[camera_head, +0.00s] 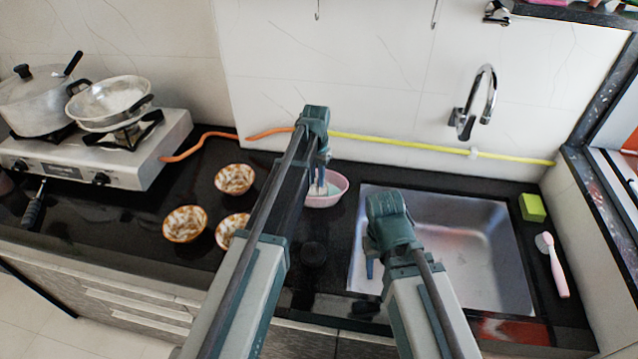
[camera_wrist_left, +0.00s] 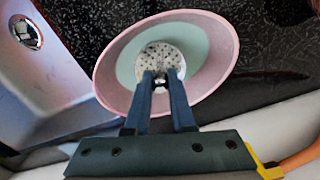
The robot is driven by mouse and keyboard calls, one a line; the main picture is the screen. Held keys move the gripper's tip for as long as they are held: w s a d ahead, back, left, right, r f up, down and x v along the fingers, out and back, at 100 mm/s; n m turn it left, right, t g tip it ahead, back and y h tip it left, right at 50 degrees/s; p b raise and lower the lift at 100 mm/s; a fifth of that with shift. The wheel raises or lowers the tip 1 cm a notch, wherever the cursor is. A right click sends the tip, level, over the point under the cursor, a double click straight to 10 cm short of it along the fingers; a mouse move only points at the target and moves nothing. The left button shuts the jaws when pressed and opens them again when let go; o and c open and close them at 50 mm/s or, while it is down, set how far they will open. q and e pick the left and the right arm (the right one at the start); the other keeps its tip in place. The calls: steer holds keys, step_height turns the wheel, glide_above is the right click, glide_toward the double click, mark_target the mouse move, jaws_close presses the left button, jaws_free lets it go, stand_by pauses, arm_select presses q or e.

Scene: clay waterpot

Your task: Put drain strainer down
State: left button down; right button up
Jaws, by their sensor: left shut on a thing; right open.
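My left gripper (camera_head: 322,180) is over the pink bowl (camera_head: 341,186), which stands on the dark counter left of the sink. In the left wrist view, its fingers (camera_wrist_left: 161,80) are shut on the knob of the drain strainer (camera_wrist_left: 158,57), a round, pale metal disc with small holes. The strainer shows inside the outline of the pink bowl (camera_wrist_left: 226,60); whether it touches the pale green bottom cannot be told. In the head view the strainer cannot be made out. My right gripper (camera_head: 369,268) is open and empty near the sink's left edge.
The steel sink (camera_head: 470,240) is on the right, under the faucet (camera_head: 483,95). Patterned bowls (camera_head: 185,224) stand left of my left arm. A stove (camera_head: 150,150) is at far left. A green sponge (camera_head: 532,207) and pink brush (camera_head: 556,265) lie right of the sink.

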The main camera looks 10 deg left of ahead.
mark_target(317, 177)
arm_select(q)
steer(key=shift+r, duration=0.15)
steer(key=shift+f+b, duration=0.3)
steer(key=shift+f, duration=0.1)
steer(key=c, duration=0.8)
jaws_free()
steer(key=shift+r, duration=0.1)
steer(key=shift+o, duration=0.2)
step_height(317, 177, up, 13)
steer(key=p, duration=1.3)
steer(key=s+d, duration=0.4)
steer(key=s, duration=1)
steer(key=s+d+y, duration=0.1)
steer(key=s+d, duration=0.3)
steer(key=s, duration=0.9)
steer(key=shift+s+d+f, duration=0.15)
steer(key=shift+s+f, duration=0.05)
steer(key=shift+s, duration=0.2)
